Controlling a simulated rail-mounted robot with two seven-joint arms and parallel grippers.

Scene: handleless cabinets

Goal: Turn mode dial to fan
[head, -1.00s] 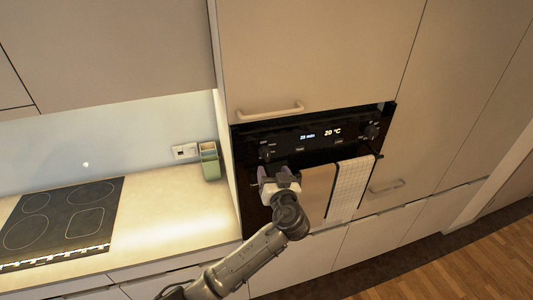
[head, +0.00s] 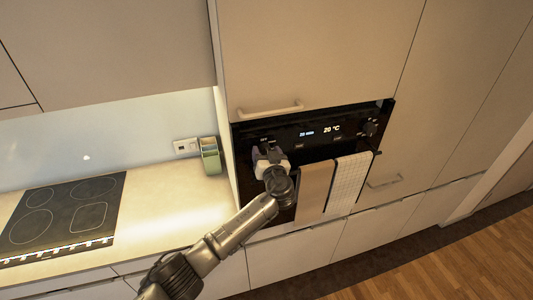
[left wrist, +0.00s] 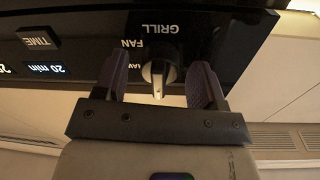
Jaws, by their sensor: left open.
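The mode dial (left wrist: 158,72) is a small pale knob on the black oven panel in the left wrist view. The words GRILL and FAN stand beside it, upside down in that view. I cannot tell which word the dial points to. My left gripper (left wrist: 159,64) is open, with one dark finger on each side of the dial; contact cannot be made out. In the head view the left gripper (head: 268,153) is at the left end of the oven panel (head: 310,144) and hides the dial. My right gripper is not in view.
Another knob (head: 370,129) is at the panel's right end. A brown towel (head: 315,188) and a checked towel (head: 348,182) hang below the panel. A cabinet handle (head: 269,111) juts out above. A cooktop (head: 60,215) and a green container (head: 210,157) are on the counter at left.

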